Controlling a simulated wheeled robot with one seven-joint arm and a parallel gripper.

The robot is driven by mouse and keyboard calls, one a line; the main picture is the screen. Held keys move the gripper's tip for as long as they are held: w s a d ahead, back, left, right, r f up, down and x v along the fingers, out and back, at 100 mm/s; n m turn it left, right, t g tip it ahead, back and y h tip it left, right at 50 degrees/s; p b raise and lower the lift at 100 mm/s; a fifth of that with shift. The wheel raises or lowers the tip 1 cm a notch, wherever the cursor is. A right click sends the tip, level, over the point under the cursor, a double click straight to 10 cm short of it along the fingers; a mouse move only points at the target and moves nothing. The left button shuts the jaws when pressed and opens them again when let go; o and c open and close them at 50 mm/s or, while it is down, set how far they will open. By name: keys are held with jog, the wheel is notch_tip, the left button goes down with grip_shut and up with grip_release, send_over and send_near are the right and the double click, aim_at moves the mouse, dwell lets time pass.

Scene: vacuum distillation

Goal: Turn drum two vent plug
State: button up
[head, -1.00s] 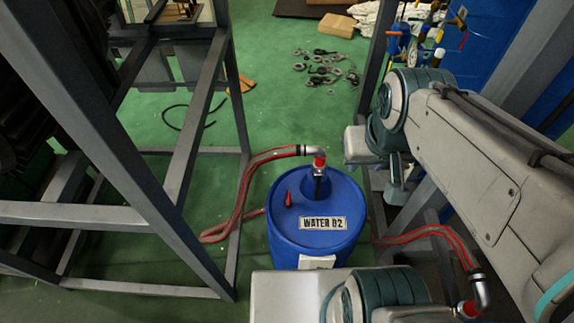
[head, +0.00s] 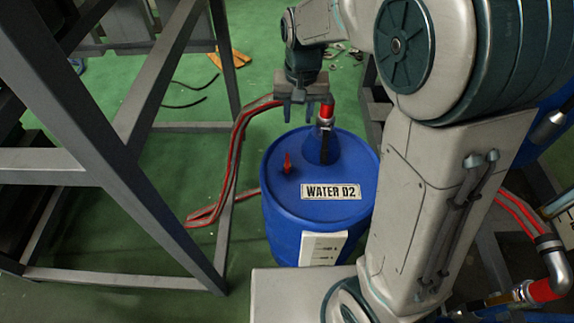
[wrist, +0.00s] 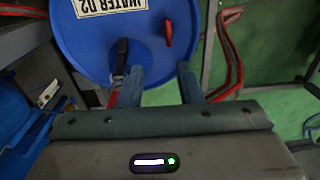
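The blue drum labelled WATER 02 (head: 315,215) stands upright on the floor. Its small red vent plug (head: 287,163) sticks up from the left part of the lid. The plug also shows near the drum's edge in the wrist view (wrist: 168,30). My gripper (head: 304,114) hangs above the far side of the drum, fingers pointing down. In the wrist view my gripper (wrist: 160,80) has its two fingers apart with nothing between them. The plug lies beyond the fingertips, and I am not touching it.
A hose fitting with a red collar (head: 326,112) rises from the lid close to my gripper. A red hose (head: 236,160) runs down the drum's left side. A grey metal frame (head: 150,215) stands to the left. Another hose fitting (head: 540,291) is at lower right.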

jog(key=b, duration=0.2)
send_near(287, 161)
notch_tip(287, 161, down, 9)
jog(key=b, duration=0.3)
jog(key=shift+w+r, duration=0.15)
jog(key=shift+r, duration=0.05)
jog(key=shift+a, duration=0.1)
grip_shut()
